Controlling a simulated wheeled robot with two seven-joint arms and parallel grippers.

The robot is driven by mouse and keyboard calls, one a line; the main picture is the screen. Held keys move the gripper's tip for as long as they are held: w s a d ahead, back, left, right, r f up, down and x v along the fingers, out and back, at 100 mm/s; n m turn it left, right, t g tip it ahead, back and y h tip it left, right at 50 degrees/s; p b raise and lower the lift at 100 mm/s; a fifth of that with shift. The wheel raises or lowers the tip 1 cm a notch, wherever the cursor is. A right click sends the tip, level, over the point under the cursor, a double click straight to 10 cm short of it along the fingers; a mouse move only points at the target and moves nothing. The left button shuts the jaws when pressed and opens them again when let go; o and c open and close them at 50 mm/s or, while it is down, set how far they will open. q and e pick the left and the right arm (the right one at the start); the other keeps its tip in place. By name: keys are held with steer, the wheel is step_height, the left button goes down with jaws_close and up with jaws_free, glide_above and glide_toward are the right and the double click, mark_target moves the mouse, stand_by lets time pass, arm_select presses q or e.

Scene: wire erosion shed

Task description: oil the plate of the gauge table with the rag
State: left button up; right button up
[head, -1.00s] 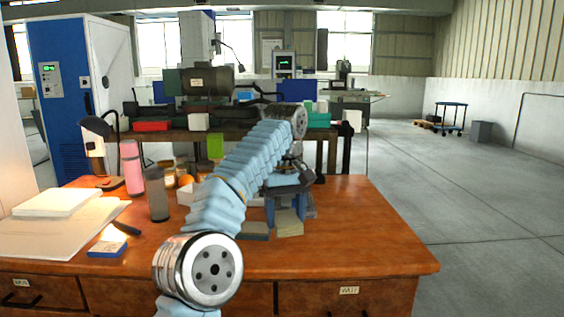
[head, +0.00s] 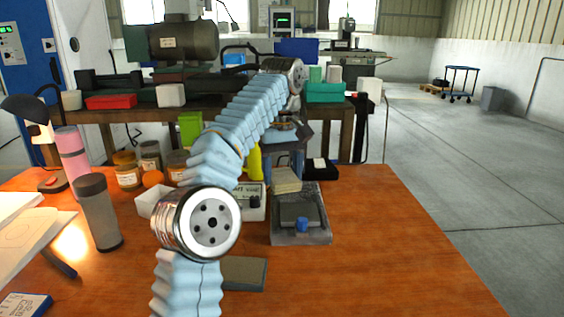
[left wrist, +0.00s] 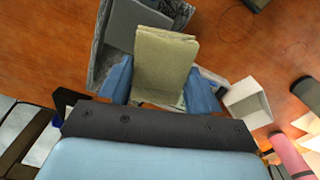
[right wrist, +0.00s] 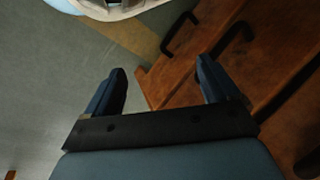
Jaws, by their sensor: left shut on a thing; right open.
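The rag (head: 286,180), a folded pale yellow-green pad, is held between the blue fingers of my left gripper (head: 284,166). It also shows in the left wrist view (left wrist: 163,62). The gauge table (head: 318,237) is a speckled grey slab on the desk; its dark grey plate (head: 297,211) has a blue knob (head: 302,224) at the near side. The rag is over the slab's far left part, behind the plate in the head view; I cannot tell whether it touches. My right gripper (right wrist: 162,76) is open and empty beside the desk drawers, outside the head view.
A white box with a dial (head: 252,203) stands left of the slab. A dark flat block (head: 245,273) lies nearer. Jars, a grey bottle (head: 97,212) and a pink bottle (head: 73,160) stand at left. The desk's right side is clear.

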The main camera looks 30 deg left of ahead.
arm_select(q)
glide_above(283, 213)
steer(key=shift+a+f, duration=0.1)
steer(key=shift+f, duration=2.75)
steer(key=shift+f+b, duration=0.65)
steer(key=shift+f, duration=0.3)
